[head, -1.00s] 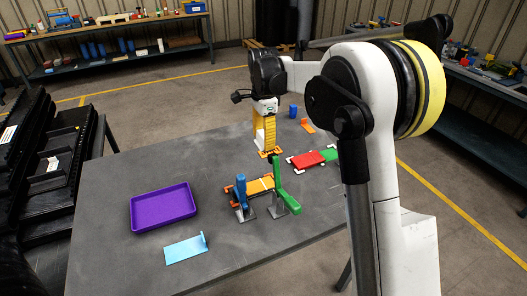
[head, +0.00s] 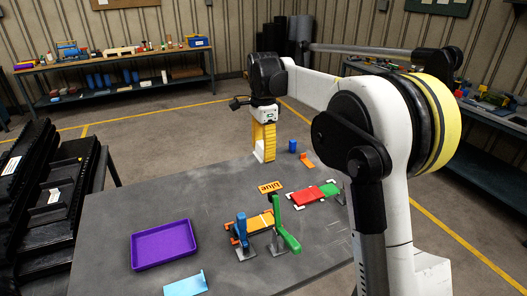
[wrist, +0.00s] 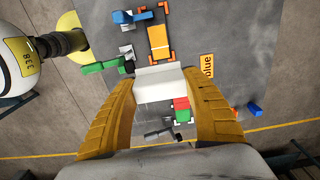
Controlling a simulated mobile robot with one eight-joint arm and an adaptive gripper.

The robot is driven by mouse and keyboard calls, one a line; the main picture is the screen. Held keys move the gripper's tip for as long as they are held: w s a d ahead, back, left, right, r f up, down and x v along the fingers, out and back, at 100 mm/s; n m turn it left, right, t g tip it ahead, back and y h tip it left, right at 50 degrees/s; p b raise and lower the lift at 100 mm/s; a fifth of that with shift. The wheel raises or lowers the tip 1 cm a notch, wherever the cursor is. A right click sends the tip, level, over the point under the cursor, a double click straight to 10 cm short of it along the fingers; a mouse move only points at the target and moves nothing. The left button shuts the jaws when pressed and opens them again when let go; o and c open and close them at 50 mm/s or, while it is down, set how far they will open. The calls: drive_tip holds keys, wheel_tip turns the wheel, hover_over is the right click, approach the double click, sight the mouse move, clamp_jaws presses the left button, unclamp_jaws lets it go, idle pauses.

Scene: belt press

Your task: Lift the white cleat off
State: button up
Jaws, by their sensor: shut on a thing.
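My gripper (head: 263,140) hangs at the far part of the grey table, with its yellow fingers pointing down. It is shut on a white cleat (wrist: 160,84), which sits between the fingertips in the wrist view. In the head view the cleat (head: 258,153) shows as a white strip beside the fingers. The wrist view shows the table beneath it at some distance, so the cleat is held above the surface. An orange plate marked "blue" (head: 270,186) lies on the table in front of the gripper; it also shows in the wrist view (wrist: 207,67).
An orange fixture (head: 257,222) has a blue upright (head: 241,229) and a green lever (head: 287,238). A red block (head: 308,195) and a green block (head: 329,188) lie right of it. A blue cylinder (head: 292,146) stands far back. A purple tray (head: 163,244) lies front left.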

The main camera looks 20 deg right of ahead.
drive_tip(key=shift+a+r+p, duration=0.25)
drive_tip(key=shift+r+p, duration=0.55)
drive_tip(key=shift+r, duration=0.25)
drive_tip(key=shift+r+p, duration=3.05)
drive_tip(key=shift+r, duration=0.9)
